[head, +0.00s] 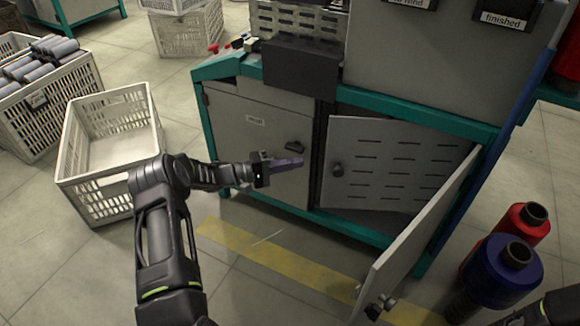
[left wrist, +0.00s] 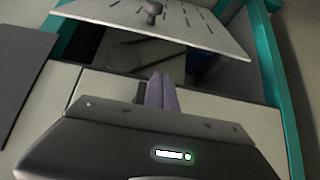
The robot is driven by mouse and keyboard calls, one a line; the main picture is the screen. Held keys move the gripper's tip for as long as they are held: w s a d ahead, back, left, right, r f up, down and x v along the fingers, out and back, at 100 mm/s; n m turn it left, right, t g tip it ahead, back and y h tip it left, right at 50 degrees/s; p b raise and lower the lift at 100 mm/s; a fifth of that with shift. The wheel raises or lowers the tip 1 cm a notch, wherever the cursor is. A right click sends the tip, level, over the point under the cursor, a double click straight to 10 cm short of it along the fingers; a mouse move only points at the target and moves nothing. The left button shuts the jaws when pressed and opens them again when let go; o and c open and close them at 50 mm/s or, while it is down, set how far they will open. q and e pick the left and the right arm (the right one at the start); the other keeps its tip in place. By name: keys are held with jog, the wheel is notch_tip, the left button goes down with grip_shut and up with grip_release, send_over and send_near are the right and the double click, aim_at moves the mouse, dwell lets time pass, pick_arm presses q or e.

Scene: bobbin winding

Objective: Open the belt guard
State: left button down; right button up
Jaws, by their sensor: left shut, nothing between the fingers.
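The belt guard (head: 395,150) is a light grey slotted panel with a dark knob (head: 337,169), behind the cabinet's open right door (head: 415,250). In the left wrist view the guard (left wrist: 195,30) stands ajar, with a gap along its near edge. A dark interior and what looks like a belt (left wrist: 140,52) show through the gap. My left gripper (head: 299,161) is shut and empty, in front of the closed left door and just left of the guard's knob. Its purple fingers (left wrist: 161,90) point towards the gap. My right gripper is not in view.
The closed left door (head: 240,135) has a dark latch. The open right door juts towards me. White crates (head: 112,140) stand at left, one holding grey rolls. Red and blue spools (head: 500,270) stand at right. Floor with a yellow stripe (head: 270,262) lies clear in front.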

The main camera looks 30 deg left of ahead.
pick_arm(q)
jog(key=b+x, duration=0.2)
jog(key=x, duration=0.5)
jog(key=shift+s+d, duration=0.25)
jog(key=shift+s, duration=0.35)
jog(key=shift+s+d, duration=0.3)
jog(key=shift+s, duration=0.3)
jog(key=shift+s+d, duration=0.25)
jog(key=shift+s, duration=0.4)
